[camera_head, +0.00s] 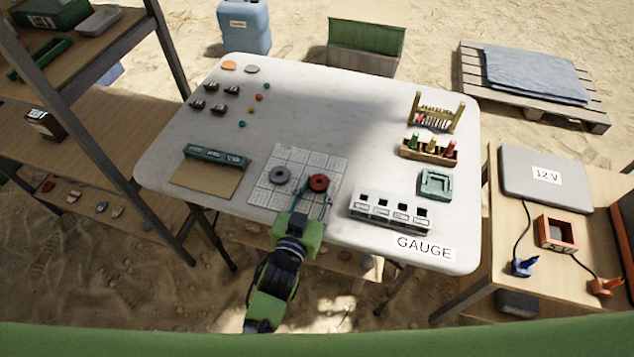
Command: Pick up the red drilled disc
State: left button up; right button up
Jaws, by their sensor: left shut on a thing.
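The red drilled disc (318,182) is a small red ring with a dark hole, over the right part of a white gridded sheet (262,197) on the table. My left gripper (322,198) comes up from the bottom of the picture and its thin fingers are shut on the red disc. Whether the disc touches the sheet or is slightly raised I cannot tell. A grey drilled disc (280,175) lies on the sheet just left of the red one, apart from it. My right gripper is not in view.
A white slotted block (390,213) stands right of my gripper. Further right are a green square tray (435,185), a wooden holder (428,154) and a bead rack (437,112). A green-backed brown board (210,172) lies left. The table's middle back is clear.

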aim_at(316, 189)
pick_arm(q)
jog(key=shift+r, duration=0.15)
jog(key=shift+r, duration=0.35)
notch_tip(316, 189, up, 3)
jog(key=shift+f+p, duration=0.2)
jog(key=shift+p, duration=0.2)
jog(key=s+a+r, duration=0.5)
jog(key=s+r, duration=0.4)
jog(key=s, duration=0.4)
jog(key=a, duration=1)
jog(key=w+a+r+m+g+h, duration=0.1)
jog(key=a+r, duration=0.3)
jog(key=r, duration=0.4)
jog(key=shift+w+a+m+h, duration=0.35)
jog(key=shift+m+h, duration=0.25)
jog(key=shift+h, duration=0.3)
